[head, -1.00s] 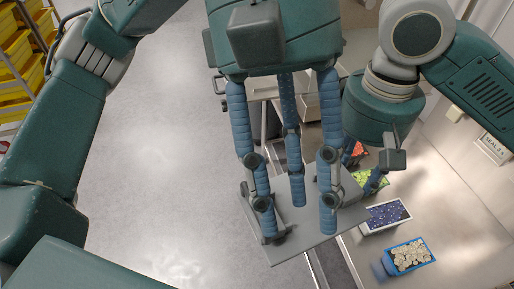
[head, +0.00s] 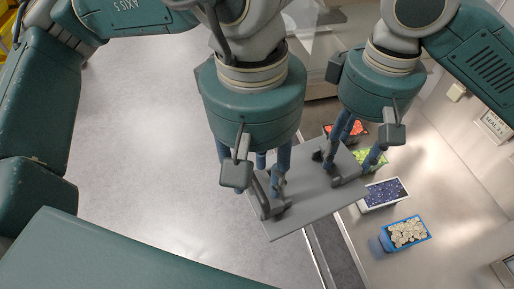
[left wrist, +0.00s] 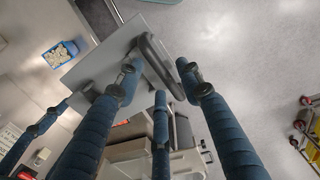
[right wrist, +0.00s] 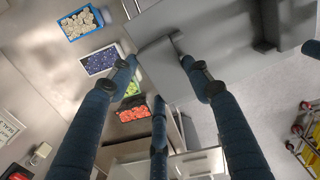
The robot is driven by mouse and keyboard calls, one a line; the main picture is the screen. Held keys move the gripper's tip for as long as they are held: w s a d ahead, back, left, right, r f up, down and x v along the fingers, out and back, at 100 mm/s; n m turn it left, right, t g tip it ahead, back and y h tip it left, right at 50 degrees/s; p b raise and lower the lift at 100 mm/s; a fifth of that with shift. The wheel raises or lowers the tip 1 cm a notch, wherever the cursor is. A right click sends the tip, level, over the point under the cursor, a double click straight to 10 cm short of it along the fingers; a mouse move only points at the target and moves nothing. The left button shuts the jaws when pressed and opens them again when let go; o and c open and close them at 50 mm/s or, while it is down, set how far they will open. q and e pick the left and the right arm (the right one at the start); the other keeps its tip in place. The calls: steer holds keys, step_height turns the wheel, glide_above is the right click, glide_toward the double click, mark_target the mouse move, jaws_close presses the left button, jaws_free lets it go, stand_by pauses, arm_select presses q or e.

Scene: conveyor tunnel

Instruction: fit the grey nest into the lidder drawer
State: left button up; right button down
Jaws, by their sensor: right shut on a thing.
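The grey nest is a flat grey plate (head: 310,208) with two upright dark handles; it also shows in the left wrist view (left wrist: 105,62) and the right wrist view (right wrist: 215,38). My right gripper (head: 346,160) is shut on the nest's right handle (head: 345,176). My left gripper (head: 265,185) is open at the left handle (head: 262,200); in the left wrist view this handle (left wrist: 158,62) lies between its spread fingers. I cannot clearly make out the lidder drawer; a grey metal machine partly shows behind my arms.
On the steel counter at the right stand a red-filled bin (head: 345,130), a green-filled bin (head: 369,157), a bin of dark blue items (head: 384,193) and a blue crate of pale round pieces (head: 408,234), close to the plate. The grey floor (head: 150,180) at the left is clear.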

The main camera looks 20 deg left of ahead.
arm_select(q)
steer(key=shift+f, duration=1)
steer(key=shift+d, duration=0.1)
jaws_close()
arm_select(e)
steer(key=c, duration=0.7)
jaws_free()
steer(key=shift+c, duration=0.2)
